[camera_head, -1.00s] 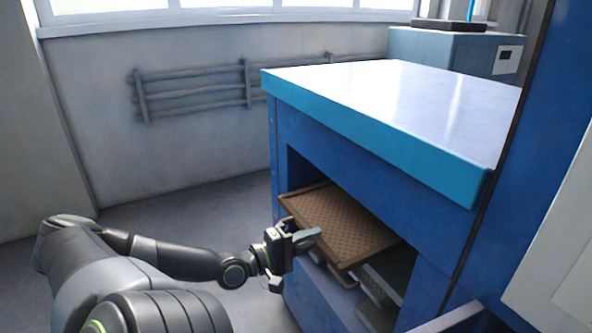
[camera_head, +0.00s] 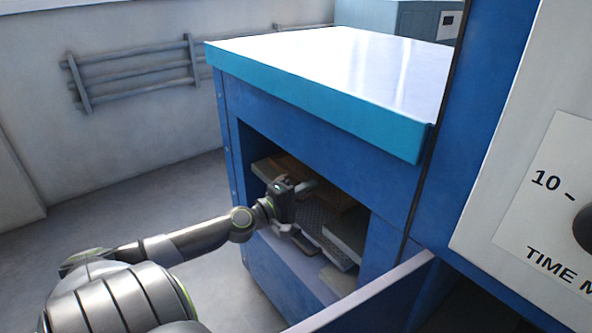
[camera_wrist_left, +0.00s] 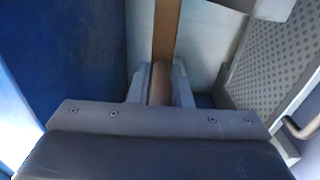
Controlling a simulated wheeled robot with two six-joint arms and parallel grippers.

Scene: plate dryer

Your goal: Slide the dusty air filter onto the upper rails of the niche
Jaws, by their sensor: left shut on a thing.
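The dusty air filter (camera_head: 335,197) is a flat brown panel, now mostly inside the niche (camera_head: 236,145) of the blue cabinet, high in the opening. My left gripper (camera_head: 297,190) is at the mouth of the niche and partly covers the filter. In the left wrist view its fingers (camera_wrist_left: 160,85) are shut on the filter's brown edge (camera_wrist_left: 166,28), which runs straight ahead between pale surfaces. The rails cannot be made out clearly, so I cannot tell whether the filter rests on them. My right gripper is not in view.
Below the filter, a grey perforated panel (camera_head: 318,218) and a grey block (camera_head: 345,238) sit in the niche. The perforated panel also shows in the left wrist view (camera_wrist_left: 270,60). A blue panel edge (camera_head: 375,290) juts out at front right. The floor at left is clear.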

